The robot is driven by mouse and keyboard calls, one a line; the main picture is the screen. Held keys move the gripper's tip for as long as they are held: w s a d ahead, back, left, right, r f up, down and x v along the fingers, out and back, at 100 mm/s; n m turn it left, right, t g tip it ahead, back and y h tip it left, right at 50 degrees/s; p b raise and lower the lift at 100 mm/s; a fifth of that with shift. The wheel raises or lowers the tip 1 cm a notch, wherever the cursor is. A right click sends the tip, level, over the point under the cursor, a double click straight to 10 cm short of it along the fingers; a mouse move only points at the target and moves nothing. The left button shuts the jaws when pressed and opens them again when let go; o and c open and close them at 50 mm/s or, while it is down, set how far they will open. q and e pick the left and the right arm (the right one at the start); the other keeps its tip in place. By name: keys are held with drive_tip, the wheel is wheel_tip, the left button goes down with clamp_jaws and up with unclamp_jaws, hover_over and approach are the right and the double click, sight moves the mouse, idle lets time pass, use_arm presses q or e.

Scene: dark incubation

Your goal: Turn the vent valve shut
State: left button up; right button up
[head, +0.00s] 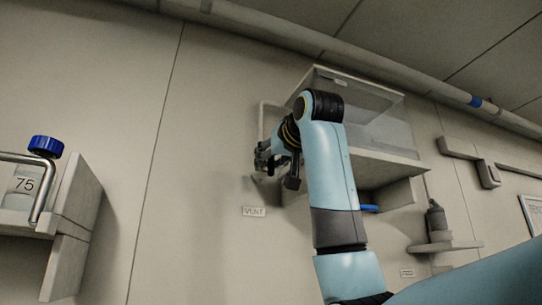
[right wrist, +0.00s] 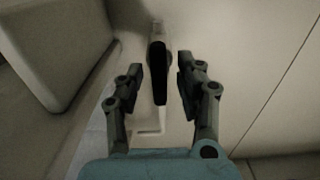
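The vent valve's handle (right wrist: 158,72), a dark narrow lever with a pale edge, stands out from the wall in the right wrist view. My right gripper (right wrist: 160,75) is open, with one finger on each side of the handle. A gap shows between the handle and each finger, so it does not look gripped. In the head view my right gripper (head: 264,158) is at the wall, above the "VENT" label (head: 254,211). There the gripper and arm hide most or all of the valve. My left gripper is not in view.
A clear-fronted cabinet (head: 375,115) sits right behind my right arm, with a shelf and a blue item (head: 370,208) below. A dark bottle (head: 436,220) stands on a small shelf at right. At left are a blue cap (head: 46,147), a bent metal bar and a "75" label.

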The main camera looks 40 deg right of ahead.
clamp_jaws()
drive_tip(key=shift+m, duration=0.3)
drive_tip(key=m+b, duration=0.2)
drive_tip(key=m, duration=0.1)
drive_tip(key=shift+d+f+m+b, duration=0.1)
drive_tip(key=shift+f+m+b, duration=0.05)
drive_tip(key=shift+m+b, duration=0.2)
drive_tip(key=m+b, duration=0.3)
drive_tip(key=m, duration=0.2)
drive_tip(key=shift+s+d+b, duration=0.1)
drive_tip(key=shift+d+b, duration=0.05)
drive_tip(key=shift+b, duration=0.2)
drive_tip(key=m+b, duration=0.3)
drive_tip(key=m, duration=0.2)
drive_tip(key=shift+f, duration=0.2)
drive_tip(key=shift+m+b, duration=1.25)
drive_tip(key=shift+m, duration=0.6)
